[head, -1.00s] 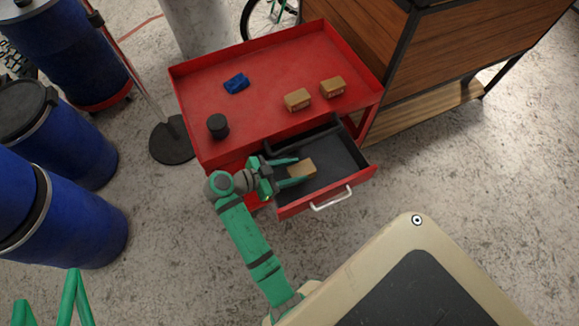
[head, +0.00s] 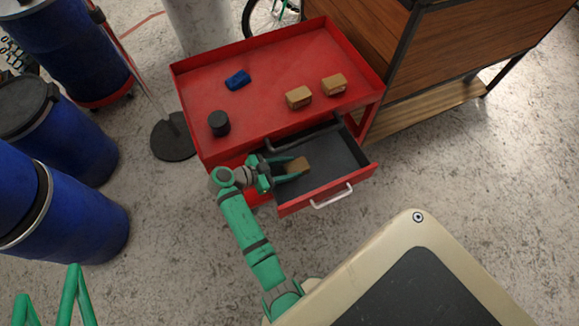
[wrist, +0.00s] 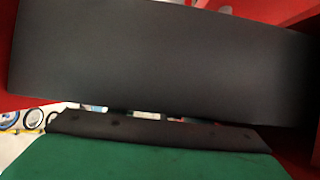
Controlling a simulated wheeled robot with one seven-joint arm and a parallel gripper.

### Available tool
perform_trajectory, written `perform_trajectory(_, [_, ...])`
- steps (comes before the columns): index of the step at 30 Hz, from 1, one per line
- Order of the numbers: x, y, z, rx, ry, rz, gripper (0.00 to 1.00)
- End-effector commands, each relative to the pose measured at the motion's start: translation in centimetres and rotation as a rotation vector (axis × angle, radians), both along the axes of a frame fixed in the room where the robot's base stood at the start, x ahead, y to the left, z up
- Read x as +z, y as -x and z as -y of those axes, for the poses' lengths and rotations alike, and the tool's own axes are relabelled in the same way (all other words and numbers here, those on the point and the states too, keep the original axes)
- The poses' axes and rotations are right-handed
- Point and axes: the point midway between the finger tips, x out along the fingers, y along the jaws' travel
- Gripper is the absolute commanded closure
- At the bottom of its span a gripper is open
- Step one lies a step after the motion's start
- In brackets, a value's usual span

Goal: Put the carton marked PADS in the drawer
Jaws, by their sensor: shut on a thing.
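The red cart's drawer (head: 338,156) is pulled open, with a dark inside and a white handle on its front. A small brown carton (head: 300,165) is between the fingers of my gripper (head: 296,170), inside the drawer's outline, toward its left end. My gripper is shut on it. I cannot tell whether the carton touches the drawer floor, and its marking cannot be read. The wrist view shows a dark surface of the drawer (wrist: 160,60) and a green part of my gripper; the carton does not show there.
On the red cart top (head: 270,60) stand two other brown cartons (head: 298,97) (head: 334,84), a blue item (head: 237,80) and a black cylinder (head: 219,123). A wooden cabinet (head: 450,45) is at right, blue barrels (head: 70,205) at left. The drawer's right side is empty.

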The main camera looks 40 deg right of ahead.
Motion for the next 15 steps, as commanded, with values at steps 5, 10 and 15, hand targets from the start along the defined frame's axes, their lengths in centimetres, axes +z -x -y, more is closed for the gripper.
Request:
perform_trajectory(5, [-0.03,0.0,0.0,0.0,0.0,0.0,0.84])
perform_trajectory(10, [-0.2,0.01,-0.01,0.0,0.0,-0.001,0.39])
perform_trajectory(15, [-0.2,0.02,-0.01,0.0,0.0,-0.001,0.39])
